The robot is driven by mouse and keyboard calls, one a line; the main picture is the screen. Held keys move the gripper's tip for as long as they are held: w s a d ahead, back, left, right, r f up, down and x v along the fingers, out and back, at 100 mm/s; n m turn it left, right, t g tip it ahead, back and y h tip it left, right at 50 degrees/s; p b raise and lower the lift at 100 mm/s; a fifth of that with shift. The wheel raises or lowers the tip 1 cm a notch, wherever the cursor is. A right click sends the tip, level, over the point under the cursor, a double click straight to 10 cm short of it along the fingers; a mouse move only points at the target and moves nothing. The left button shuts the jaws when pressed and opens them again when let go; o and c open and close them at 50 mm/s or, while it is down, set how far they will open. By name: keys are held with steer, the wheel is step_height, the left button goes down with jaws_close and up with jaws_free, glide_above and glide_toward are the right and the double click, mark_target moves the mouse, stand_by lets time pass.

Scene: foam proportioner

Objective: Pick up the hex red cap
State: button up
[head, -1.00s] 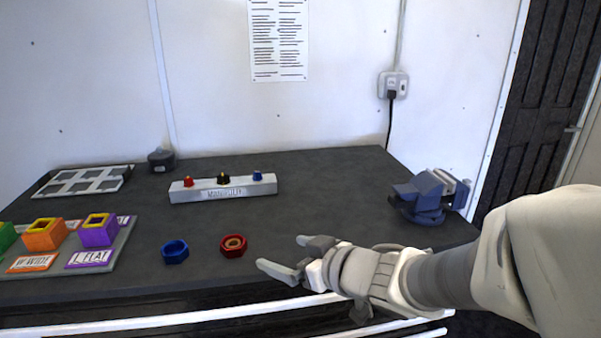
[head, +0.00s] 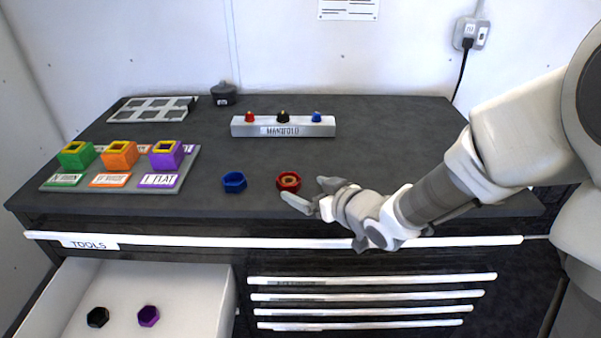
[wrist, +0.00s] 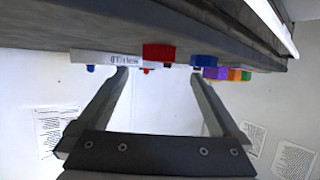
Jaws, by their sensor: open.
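The hex red cap (head: 288,182) sits on the dark bench top near its front edge, with an orange-tan ring inside it. It also shows in the upside-down wrist view (wrist: 159,53), roughly between the fingertips and beyond them. My gripper (head: 304,190) is open and empty, coming from the right at a low height. One fingertip is just in front of the cap and the other to its right. Whether either finger touches the cap cannot be told.
A blue hex cap (head: 234,182) sits left of the red one. A manifold block (head: 283,131) with small red, black and blue fittings stands behind. A tray of coloured blocks (head: 190,178) is at left. Below, an open drawer (head: 190,290) holds black and purple caps.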

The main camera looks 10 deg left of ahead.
mark_target(290, 181)
steer(key=b+x, duration=0.1)
steer(key=x, duration=0.7)
steer(key=shift+w, duration=0.1)
steer(key=shift+d, duration=0.1)
steer(key=c, duration=1.4)
steer(key=shift+c, duration=0.4)
steer(key=shift+r, duration=0.15)
